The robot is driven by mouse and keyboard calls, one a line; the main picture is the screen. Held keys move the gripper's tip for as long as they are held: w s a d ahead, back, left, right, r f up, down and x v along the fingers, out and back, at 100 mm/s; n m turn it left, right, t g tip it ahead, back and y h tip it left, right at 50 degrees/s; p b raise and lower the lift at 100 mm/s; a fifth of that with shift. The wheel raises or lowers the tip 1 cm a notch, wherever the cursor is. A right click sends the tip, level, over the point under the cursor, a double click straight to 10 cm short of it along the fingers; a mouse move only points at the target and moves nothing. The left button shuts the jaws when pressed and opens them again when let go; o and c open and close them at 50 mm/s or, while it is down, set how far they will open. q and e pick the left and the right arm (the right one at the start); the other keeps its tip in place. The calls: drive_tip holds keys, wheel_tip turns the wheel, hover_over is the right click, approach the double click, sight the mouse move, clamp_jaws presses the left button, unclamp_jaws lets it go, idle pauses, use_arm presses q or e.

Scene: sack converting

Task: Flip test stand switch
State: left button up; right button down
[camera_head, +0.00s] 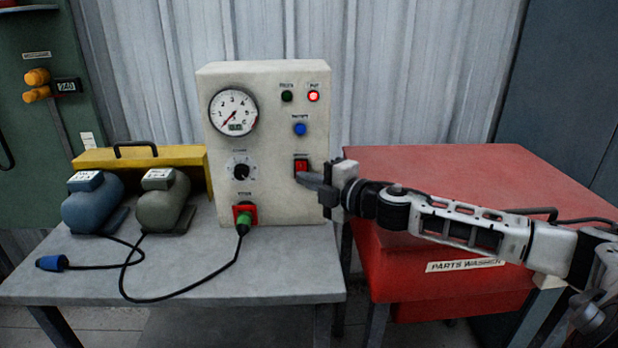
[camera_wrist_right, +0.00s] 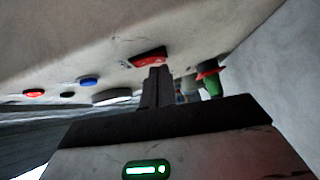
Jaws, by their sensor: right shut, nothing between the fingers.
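The test stand (camera_head: 268,130) is a cream box on the grey table, with a round gauge, a black knob and a red socket holding a green plug. Its red rocker switch (camera_head: 301,166) sits on the right side of the front panel; it also shows in the right wrist view (camera_wrist_right: 149,54). My right gripper (camera_head: 306,179) is shut and empty, its fingertips at the lower edge of the switch. In the right wrist view the fingers (camera_wrist_right: 156,74) reach up to the switch; I cannot tell whether they touch it. The red lamp (camera_head: 313,96) is lit. My left gripper is not in view.
Blue (camera_head: 92,202) and grey-green (camera_head: 163,200) motors stand left on the table (camera_head: 60,285), before a yellow case (camera_head: 100,158). A black cable runs from the grey-green motor to the green plug (camera_head: 243,222). The red parts washer (camera_head: 430,165) stands at right, under my right arm.

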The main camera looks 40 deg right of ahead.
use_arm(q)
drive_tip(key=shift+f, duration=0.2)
use_arm(e)
drive_tip(key=shift+w+f+b, duration=0.1)
drive_tip(key=shift+f+b, duration=0.1)
drive_tip(key=shift+b, duration=0.2)
drive_tip(key=shift+w+d+r+t, duration=0.1)
drive_tip(key=shift+d+t, duration=0.05)
drive_tip(key=shift+t, duration=0.15)
use_arm(q)
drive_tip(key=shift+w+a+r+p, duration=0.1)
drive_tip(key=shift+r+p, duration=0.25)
drive_tip(key=shift+p, duration=0.45)
use_arm(e)
drive_tip(key=v, duration=1.6)
